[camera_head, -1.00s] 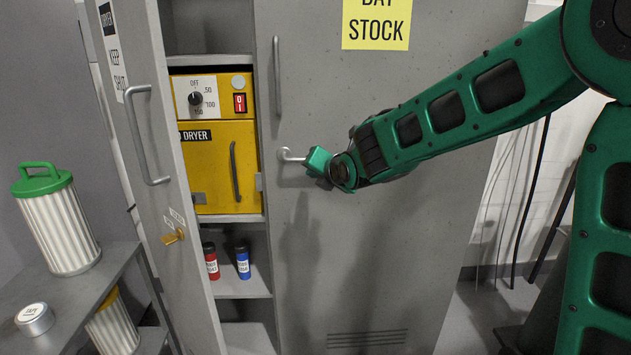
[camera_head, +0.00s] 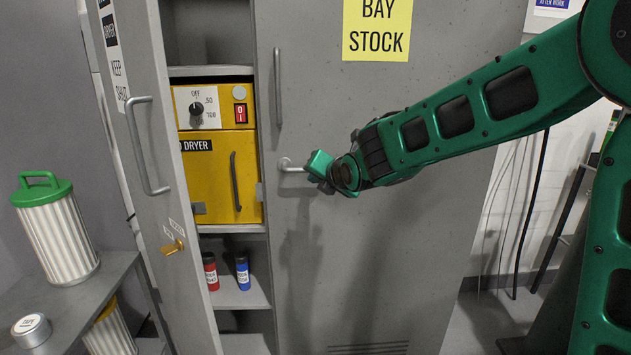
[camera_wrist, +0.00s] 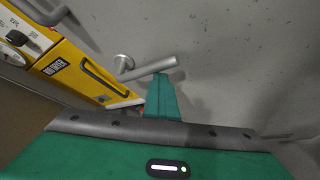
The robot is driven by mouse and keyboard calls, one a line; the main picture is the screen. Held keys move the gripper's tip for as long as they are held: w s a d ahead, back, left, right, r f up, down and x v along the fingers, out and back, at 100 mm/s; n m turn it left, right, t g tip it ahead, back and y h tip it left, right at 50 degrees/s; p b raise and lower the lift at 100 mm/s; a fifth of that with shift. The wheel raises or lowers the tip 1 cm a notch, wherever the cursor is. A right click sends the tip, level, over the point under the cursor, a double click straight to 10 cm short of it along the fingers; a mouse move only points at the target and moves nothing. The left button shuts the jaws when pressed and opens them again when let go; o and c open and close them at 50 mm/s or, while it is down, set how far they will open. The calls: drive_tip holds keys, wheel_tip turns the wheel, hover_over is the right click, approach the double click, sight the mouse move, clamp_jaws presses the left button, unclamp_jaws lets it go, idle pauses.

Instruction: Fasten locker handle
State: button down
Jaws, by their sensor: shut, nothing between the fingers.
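The right locker door (camera_head: 400,200) is grey, with a "BAY STOCK" sign, and looks closed or nearly so. Its lever handle (camera_head: 290,167) lies about level, and a fixed bar handle (camera_head: 278,88) stands above it. My gripper (camera_head: 319,165) is shut at the lever's free right end. In the wrist view the fingers (camera_wrist: 161,95) meet or nearly meet the lever's end (camera_wrist: 155,68); contact is not certain. Nothing shows between the fingers.
Behind the open door are a yellow dryer (camera_head: 218,170), a red bottle (camera_head: 211,271) and a blue bottle (camera_head: 243,271) on shelves. A green-lidded canister (camera_head: 58,236) and a round tin (camera_head: 31,328) stand on the left shelf unit (camera_head: 100,290).

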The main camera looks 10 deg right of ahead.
drive_tip(key=shift+w+r, duration=0.15)
drive_tip(key=shift+r, duration=0.4)
wheel_tip(320, 180, down, 5)
drive_tip(key=a+v, duration=0.2)
drive_tip(key=v, duration=0.8)
drive_tip(key=shift+s+a+r, duration=0.4)
drive_tip(key=shift+a, duration=0.15)
drive_tip(key=s+d+f+m+g+h, duration=0.2)
drive_tip(key=s+d+f+m, duration=0.15)
drive_tip(key=d+m, duration=0.35)
drive_tip(key=s+d+f+m+g+h, duration=0.1)
drive_tip(key=s+d+f+m+g, duration=0.1)
drive_tip(key=s+d+m, duration=0.5)
drive_tip(key=s+d+f+m+g+h, duration=0.2)
drive_tip(key=d+m, duration=0.2)
drive_tip(key=d, duration=0.7)
drive_tip(key=s+d+f+m+g, duration=0.1)
drive_tip(key=s+d+m+g, duration=0.1)
drive_tip(key=s+m, duration=0.4)
drive_tip(key=s+d+f+m+g+y, duration=0.1)
drive_tip(key=s+d+f+m+g, duration=0.1)
drive_tip(key=s+m, duration=0.5)
drive_tip(key=s+d+f+m+g, duration=0.2)
drive_tip(key=s+m, duration=0.4)
drive_tip(key=s, duration=0.6)
drive_tip(key=shift+s+d+g+y, duration=0.25)
drive_tip(key=shift+d+g+y, duration=0.15)
drive_tip(key=shift+d, duration=0.05)
